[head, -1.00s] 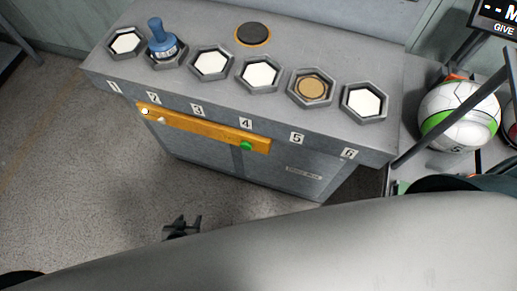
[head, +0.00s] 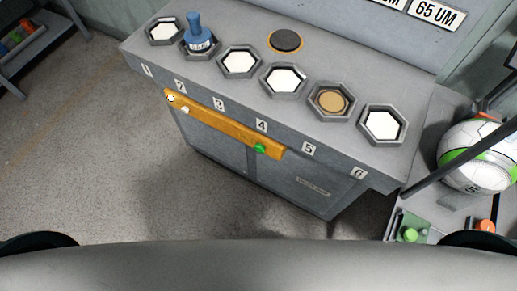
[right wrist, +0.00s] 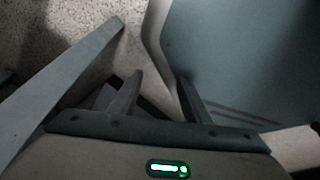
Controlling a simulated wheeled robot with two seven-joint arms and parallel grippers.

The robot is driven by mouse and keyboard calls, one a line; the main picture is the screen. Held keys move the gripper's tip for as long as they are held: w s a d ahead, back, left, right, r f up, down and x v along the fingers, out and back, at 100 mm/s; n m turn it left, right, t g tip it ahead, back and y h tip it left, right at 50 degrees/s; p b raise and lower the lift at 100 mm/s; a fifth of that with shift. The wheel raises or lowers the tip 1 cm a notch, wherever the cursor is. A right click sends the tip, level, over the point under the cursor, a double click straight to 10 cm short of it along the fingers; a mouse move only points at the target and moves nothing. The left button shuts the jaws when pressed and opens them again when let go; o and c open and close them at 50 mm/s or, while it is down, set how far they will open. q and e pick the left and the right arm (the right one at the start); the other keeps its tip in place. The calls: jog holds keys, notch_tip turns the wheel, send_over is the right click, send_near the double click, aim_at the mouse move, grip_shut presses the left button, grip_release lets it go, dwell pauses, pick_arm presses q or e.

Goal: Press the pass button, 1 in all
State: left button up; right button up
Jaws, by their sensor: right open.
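A green button (head: 259,149) sits near the right end of an orange bar (head: 222,123) on the front of a grey bench (head: 330,180). Two small whitish knobs (head: 185,110) are at the bar's left end. I cannot read any label that names the pass button. My right gripper (right wrist: 160,88) shows in the right wrist view, open and empty, its two dark fingers apart. Neither gripper shows in the head view.
A black disc (head: 286,41) lies behind. A ball (head: 477,157) is at right. The floor (head: 110,150) at left is clear.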

jog(key=shift+s+d, duration=0.1)
jog(key=shift+s, duration=0.2)
jog(key=shift+s, duration=0.1)
jog(key=shift+c, duration=0.5)
jog(key=shift+s, duration=0.3)
grip_shut()
jog(key=shift+w, duration=0.2)
jog(key=shift+w, duration=0.35)
jog(key=shift+s+d, duration=0.1)
jog(key=shift+s, duration=0.35)
